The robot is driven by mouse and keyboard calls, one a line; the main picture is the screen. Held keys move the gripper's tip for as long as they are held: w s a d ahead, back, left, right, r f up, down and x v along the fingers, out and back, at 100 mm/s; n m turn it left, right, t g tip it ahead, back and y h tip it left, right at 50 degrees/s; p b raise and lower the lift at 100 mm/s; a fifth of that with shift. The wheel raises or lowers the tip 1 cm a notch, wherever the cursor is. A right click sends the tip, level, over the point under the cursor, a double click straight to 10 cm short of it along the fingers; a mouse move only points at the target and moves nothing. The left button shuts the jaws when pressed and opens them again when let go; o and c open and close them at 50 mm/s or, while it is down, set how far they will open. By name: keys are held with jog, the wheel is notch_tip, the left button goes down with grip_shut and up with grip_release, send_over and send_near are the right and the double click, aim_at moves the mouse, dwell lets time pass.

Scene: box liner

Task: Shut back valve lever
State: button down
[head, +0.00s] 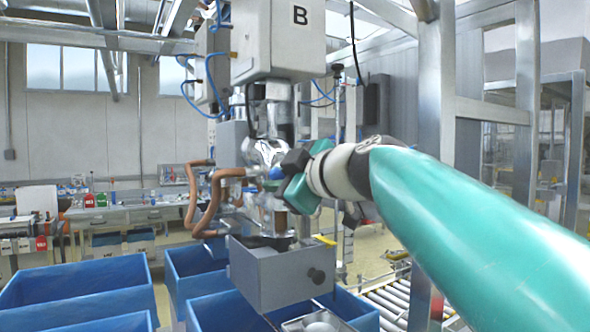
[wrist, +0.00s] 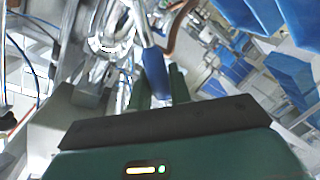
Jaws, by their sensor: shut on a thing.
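The valve lever has a blue handle (wrist: 154,75) on a silver shank, seen in the wrist view. In the head view only a small blue piece of the lever (head: 276,173) shows beside the shiny metal valve body (head: 264,152). My gripper (wrist: 160,84) has its two dark green fingers on either side of the blue handle and is shut on it. In the head view my gripper (head: 286,174) reaches in from the right and hides most of the lever. The valve body hangs under a grey box marked B.
A grey box with a round black knob (head: 275,278) is below the valve. Blue bins (head: 75,285) stand at the lower left and below. Brown hoses (head: 192,200) run left of the valve. A metal post (head: 436,130) rises behind my arm.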

jog(key=shift+s+a+f+n+h, duration=0.3)
jog(key=shift+a+f+n, duration=0.15)
jog(key=shift+f+n, duration=0.3)
jog(key=shift+s+a+f+n+t+h, duration=0.15)
jog(key=shift+a+f+n+h, duration=0.1)
jog(key=shift+f+n, duration=0.7)
jog(key=shift+s+a+f+n+t+h, duration=0.15)
jog(key=shift+f+n+h, duration=0.15)
jog(key=shift+f+n, duration=0.65)
jog(key=shift+s+a+f+n+t+h, duration=0.1)
jog(key=shift+a+f+n+h, duration=0.15)
jog(key=shift+f+n, duration=0.7)
jog(key=shift+r, duration=0.15)
jog(key=c, duration=1.3)
grip_release()
jog(key=shift+d, duration=0.1)
jog(key=shift+c, duration=0.2)
jog(key=shift+r, duration=0.1)
